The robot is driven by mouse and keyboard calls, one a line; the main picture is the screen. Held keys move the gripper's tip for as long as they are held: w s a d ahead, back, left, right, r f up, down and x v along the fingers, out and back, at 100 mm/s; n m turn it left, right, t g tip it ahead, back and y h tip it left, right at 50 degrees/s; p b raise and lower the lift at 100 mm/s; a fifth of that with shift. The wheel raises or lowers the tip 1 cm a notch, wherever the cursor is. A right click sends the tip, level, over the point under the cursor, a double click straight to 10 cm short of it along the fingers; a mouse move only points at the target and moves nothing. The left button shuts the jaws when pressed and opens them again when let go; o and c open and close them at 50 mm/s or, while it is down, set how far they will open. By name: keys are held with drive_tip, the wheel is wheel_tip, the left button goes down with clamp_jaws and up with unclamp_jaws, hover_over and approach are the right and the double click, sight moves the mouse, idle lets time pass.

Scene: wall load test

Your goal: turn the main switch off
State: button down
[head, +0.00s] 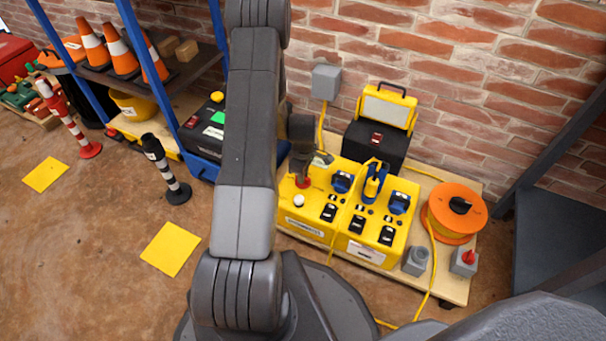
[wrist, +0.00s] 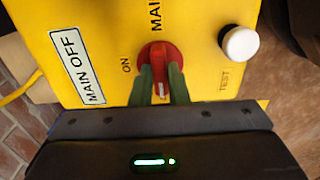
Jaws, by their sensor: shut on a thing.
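The main switch is a red rotary knob (wrist: 157,51) on the yellow panel (wrist: 205,50). In the wrist view my gripper (wrist: 161,84) has its two green fingers on either side of the knob's handle, shut on it. Printed words "ON" and part of "MAIN" show by the knob, and a white plate (wrist: 77,68) reads "MAIN OFF". In the head view the red knob (head: 303,182) is at the left end of the yellow box (head: 330,240), with my gripper (head: 305,169) just above it. The fingers partly hide the handle.
A white button (wrist: 240,44) by "TEST" is close to the knob. The box carries blue sockets and black switches. An orange cable reel (head: 441,230), a black case with a yellow lamp (head: 386,108) and a grey wall box (head: 326,82) stand around it.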

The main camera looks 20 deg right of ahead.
idle(0.4)
drive_tip(key=c, duration=1.4)
unclamp_jaws()
drive_tip(key=shift+r, duration=0.1)
wheel_tip(320, 180, up, 14)
drive_tip(key=p, duration=0.4)
drive_tip(key=shift+f+p, duration=0.2)
drive_tip(key=shift+p, duration=0.15)
drive_tip(key=shift+f, duration=0.1)
wheel_tip(320, 180, down, 14)
drive_tip(key=b, duration=0.4)
drive_tip(key=shift+r+b, duration=0.2)
drive_tip(key=shift+b, duration=0.15)
drive_tip(key=shift+r, duration=0.1)
